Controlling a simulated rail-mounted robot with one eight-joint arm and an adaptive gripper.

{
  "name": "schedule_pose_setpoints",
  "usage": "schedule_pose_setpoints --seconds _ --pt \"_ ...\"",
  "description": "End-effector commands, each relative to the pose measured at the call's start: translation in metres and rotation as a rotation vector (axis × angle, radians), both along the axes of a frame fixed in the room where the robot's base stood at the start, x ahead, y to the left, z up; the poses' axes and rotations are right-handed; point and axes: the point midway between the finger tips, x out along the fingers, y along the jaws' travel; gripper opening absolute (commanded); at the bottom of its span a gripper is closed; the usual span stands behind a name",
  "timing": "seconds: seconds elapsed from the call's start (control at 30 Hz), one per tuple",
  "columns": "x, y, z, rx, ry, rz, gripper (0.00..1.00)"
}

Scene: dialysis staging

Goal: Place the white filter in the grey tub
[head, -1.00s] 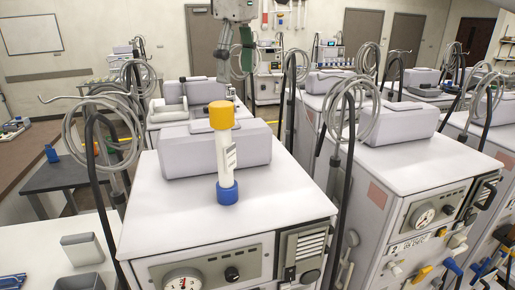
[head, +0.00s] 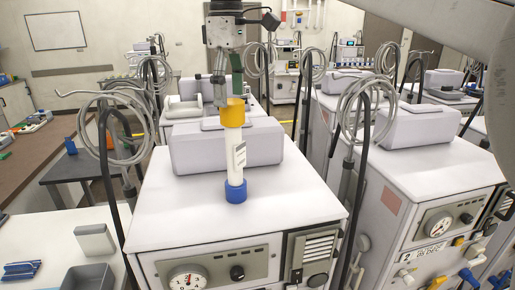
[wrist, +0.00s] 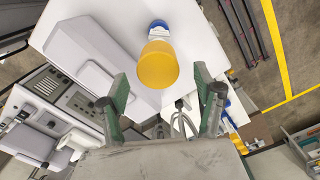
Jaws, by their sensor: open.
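The white filter (head: 236,158) stands upright on the white top of a machine, with a yellow cap above and a blue cap below. My gripper (head: 228,100) points down, with its fingers by the yellow cap in the head view. In the wrist view my gripper (wrist: 162,84) is open and empty. There the filter's yellow cap (wrist: 158,65) shows between and beyond the two fingertips, not gripped. The grey tub (head: 88,279) is at the lower left on a white counter, partly cut off by the frame edge.
A grey-white box housing (head: 190,150) sits on the machine top just behind the filter. Coiled tubes (head: 110,130) hang on a pole to the left. A small pale box (head: 95,238) and blue items (head: 20,270) lie near the tub. Another machine (head: 430,170) stands to the right.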

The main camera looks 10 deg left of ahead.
Motion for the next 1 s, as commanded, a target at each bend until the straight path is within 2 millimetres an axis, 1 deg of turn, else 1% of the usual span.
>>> schedule_pose_setpoints --seconds 0.03,0.3,0.63,0.77,0.97,1.0 --pt "0.000 0.000 -0.005 0.000 0.000 0.000 0.65" --pt "0.000 -0.001 -0.018 0.000 0.000 -0.001 0.65" --pt "0.002 -0.001 -0.057 0.000 0.000 0.000 0.65" --pt "0.002 -0.001 -0.063 0.000 0.000 0.000 0.65" --pt "0.002 -0.001 -0.064 0.000 0.000 0.000 0.65" --pt "0.002 -0.001 -0.064 0.000 0.000 0.000 0.62"
